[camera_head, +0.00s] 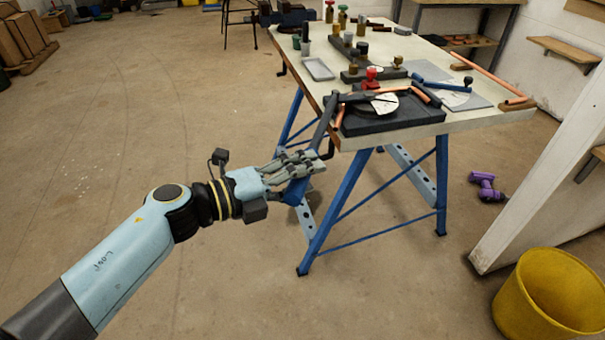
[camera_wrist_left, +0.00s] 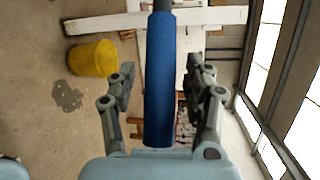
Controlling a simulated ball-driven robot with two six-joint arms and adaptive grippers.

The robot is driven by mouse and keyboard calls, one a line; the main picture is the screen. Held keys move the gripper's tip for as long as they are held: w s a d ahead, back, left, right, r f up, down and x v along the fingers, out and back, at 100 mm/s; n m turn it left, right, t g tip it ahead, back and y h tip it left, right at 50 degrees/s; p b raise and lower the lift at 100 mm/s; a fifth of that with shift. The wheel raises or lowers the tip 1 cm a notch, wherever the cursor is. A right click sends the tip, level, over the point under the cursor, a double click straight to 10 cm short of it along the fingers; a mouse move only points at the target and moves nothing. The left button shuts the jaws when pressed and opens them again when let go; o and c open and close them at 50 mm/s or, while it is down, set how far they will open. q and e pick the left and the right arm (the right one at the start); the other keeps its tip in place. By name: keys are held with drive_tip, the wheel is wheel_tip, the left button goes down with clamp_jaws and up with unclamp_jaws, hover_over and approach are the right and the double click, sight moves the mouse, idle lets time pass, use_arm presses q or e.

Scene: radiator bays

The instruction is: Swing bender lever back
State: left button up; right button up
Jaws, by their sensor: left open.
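The bender (camera_head: 390,120) sits at the near edge of the workbench, with a dark base, a pale round dial and a red part on top. Its dark lever (camera_head: 324,124) hangs out over the bench's near left edge and ends in a blue grip (camera_head: 295,191). My left gripper (camera_head: 300,165) is at this grip. In the left wrist view the blue grip (camera_wrist_left: 160,80) stands between the two open fingers, with a visible gap on each side. My right gripper is not in view.
The workbench (camera_head: 470,121) has blue trestle legs. Copper pipes (camera_head: 500,80), a grey tray (camera_head: 318,69) and several fittings lie on it. A yellow bucket (camera_head: 550,295) and a purple drill (camera_head: 485,187) are on the floor at right.

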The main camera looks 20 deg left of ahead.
use_arm(q)
clamp_jaws()
idle(0.3)
